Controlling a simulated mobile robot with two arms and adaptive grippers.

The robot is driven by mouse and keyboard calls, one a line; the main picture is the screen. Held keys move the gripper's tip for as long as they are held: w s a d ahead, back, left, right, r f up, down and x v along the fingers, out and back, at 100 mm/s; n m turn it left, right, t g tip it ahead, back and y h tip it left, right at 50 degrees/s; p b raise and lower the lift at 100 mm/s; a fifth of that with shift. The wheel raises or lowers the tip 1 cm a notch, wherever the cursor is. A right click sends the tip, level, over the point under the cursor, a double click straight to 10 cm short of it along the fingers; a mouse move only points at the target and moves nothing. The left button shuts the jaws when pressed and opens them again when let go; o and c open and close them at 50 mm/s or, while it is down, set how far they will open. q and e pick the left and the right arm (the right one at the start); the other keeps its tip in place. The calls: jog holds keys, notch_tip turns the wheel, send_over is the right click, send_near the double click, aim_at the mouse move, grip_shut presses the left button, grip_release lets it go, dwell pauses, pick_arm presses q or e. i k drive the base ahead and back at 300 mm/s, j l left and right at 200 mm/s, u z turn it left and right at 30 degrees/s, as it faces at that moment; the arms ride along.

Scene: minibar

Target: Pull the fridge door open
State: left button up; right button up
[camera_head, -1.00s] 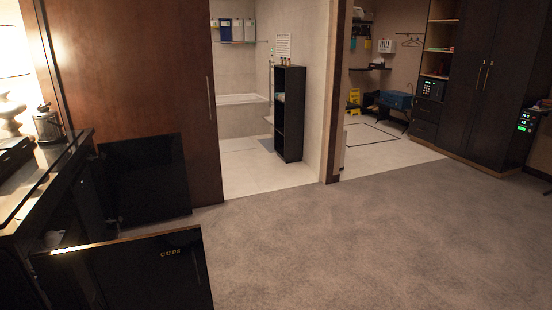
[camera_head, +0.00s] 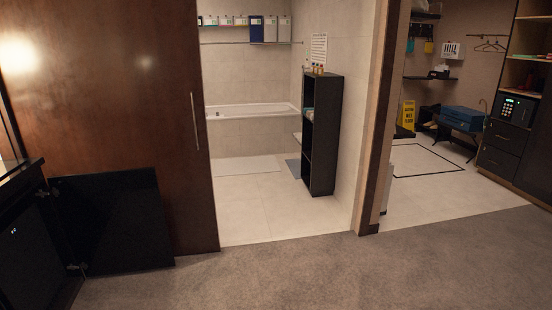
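A black cabinet stands at the left edge. Its black door panel (camera_head: 112,220) stands swung out to the right on metal hinges, in front of the brown wooden door. Inside the cabinet, a dark front with small lit marks (camera_head: 22,262) shows at the lower left. It looks like the fridge, and its door appears shut. Its left side and bottom are cut off by the frame, and I see no handle on it. Neither of my grippers is in view.
A brown sliding door (camera_head: 120,90) with a vertical handle stands behind the panel. A dark shelf unit (camera_head: 322,135) stands in the bathroom doorway. A yellow sign (camera_head: 407,115) and blue case (camera_head: 462,118) are farther right. The grey carpet (camera_head: 330,275) ahead is clear.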

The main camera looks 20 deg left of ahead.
aim_at(32, 271)
jog(key=i+j+u, duration=0.2)
jog(key=i+u, duration=0.25)
jog(key=i, duration=0.15)
jog(key=i+u, duration=0.45)
jog(key=i, duration=0.15)
jog(key=i+l+u, duration=0.25)
jog(key=i+u, duration=0.2)
jog(key=i, duration=0.15)
